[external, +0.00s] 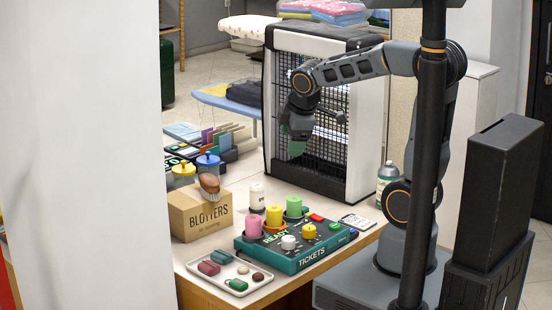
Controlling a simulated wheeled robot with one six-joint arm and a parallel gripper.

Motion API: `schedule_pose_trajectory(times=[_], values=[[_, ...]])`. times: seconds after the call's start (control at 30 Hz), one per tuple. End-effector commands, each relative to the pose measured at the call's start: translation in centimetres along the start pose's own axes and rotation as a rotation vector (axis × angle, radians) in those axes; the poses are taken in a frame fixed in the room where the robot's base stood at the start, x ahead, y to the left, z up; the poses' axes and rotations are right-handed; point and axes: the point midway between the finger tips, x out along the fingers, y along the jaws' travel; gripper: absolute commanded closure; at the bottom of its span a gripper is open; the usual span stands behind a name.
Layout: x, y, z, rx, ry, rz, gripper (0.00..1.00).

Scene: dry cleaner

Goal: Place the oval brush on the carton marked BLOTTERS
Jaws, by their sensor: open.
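The carton marked BLOTTERS (190,222) is a tan box at the left of the counter. The oval brush (209,183), brown with paler bristles, shows at the carton's top, near its upper right edge, and looks tilted. Whether it rests fully on the top is too small to tell. My gripper (297,147) hangs from the bent arm in front of the dark grille panel, above and to the right of the carton, well apart from the brush. It is open, and nothing shows clearly between its fingers.
A green TICKETS box (300,263) bears pink, green, yellow and white cylinders. A tray (215,289) with small items lies at the front. Yellow-lidded (183,172) and blue-lidded (208,160) jars stand behind the carton. A grille unit (375,130) stands behind the counter items.

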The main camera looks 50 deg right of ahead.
Motion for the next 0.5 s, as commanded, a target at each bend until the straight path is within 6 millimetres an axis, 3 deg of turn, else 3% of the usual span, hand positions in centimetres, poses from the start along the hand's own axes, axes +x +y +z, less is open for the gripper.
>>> schedule_pose_trajectory(times=[0.1,0.2,0.33,0.5], values=[[-1.4,-2.9,3.0,0.377,0.018,-0.029,0.28],[-1.9,-4.9,4.7,0.628,0.025,-0.055,0.28],[-2.1,-6.7,6.0,0.843,0.027,-0.080,0.28],[-2.2,-7.6,6.6,0.958,0.027,-0.094,0.28]])
